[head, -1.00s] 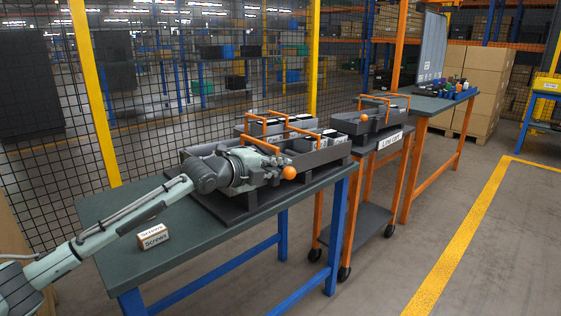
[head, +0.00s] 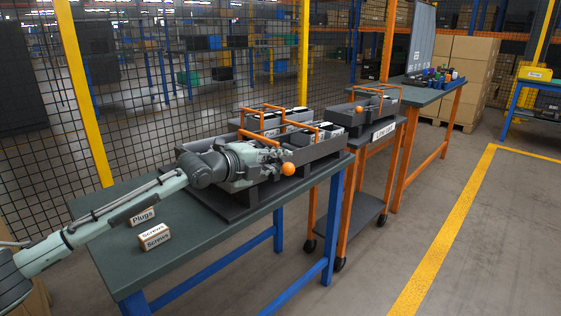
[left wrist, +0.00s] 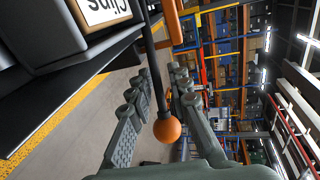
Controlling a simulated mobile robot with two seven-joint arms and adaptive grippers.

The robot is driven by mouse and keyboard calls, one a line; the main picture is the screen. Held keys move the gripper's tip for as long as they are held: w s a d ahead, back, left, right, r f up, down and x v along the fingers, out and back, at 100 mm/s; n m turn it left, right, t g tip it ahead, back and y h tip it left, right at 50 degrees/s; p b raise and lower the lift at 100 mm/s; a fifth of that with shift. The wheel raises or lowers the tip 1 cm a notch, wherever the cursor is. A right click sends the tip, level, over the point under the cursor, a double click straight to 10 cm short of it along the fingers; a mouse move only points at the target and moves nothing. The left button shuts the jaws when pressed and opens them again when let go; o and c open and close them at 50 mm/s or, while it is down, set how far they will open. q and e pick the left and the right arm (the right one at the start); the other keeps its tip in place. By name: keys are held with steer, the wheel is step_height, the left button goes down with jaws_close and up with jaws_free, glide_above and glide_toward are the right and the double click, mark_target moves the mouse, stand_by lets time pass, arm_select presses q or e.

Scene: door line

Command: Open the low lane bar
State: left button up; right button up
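A grey rack (head: 325,149) with orange bars above its lanes stands on the near table. A round orange knob (head: 288,169) shows at its front. In the left wrist view the orange knob (left wrist: 167,131) is at the end of a thin black rod (left wrist: 155,75), near an orange bar piece (left wrist: 173,20). My left gripper (head: 277,161) is at the front of the rack, just behind the knob. In the left wrist view its fingers (left wrist: 158,85) are apart, with the rod between them and gaps visible at both sides. It hides part of the rack. My right gripper is out of view.
Small boxes labelled Plugs (head: 143,216) and Screws (head: 154,240) sit on the green near table (head: 205,250). A wheeled cart (head: 360,222) with a similar rack stands to the right. A mesh fence runs behind; floor at right is clear.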

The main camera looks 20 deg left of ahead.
arm_select(q)
steer(key=shift+o, duration=0.6)
steer(key=shift+f, duration=0.1)
steer(key=shift+s+a, duration=0.1)
steer(key=shift+s, duration=0.15)
steer(key=v, duration=1.1)
steer(key=shift+s+r, duration=0.2)
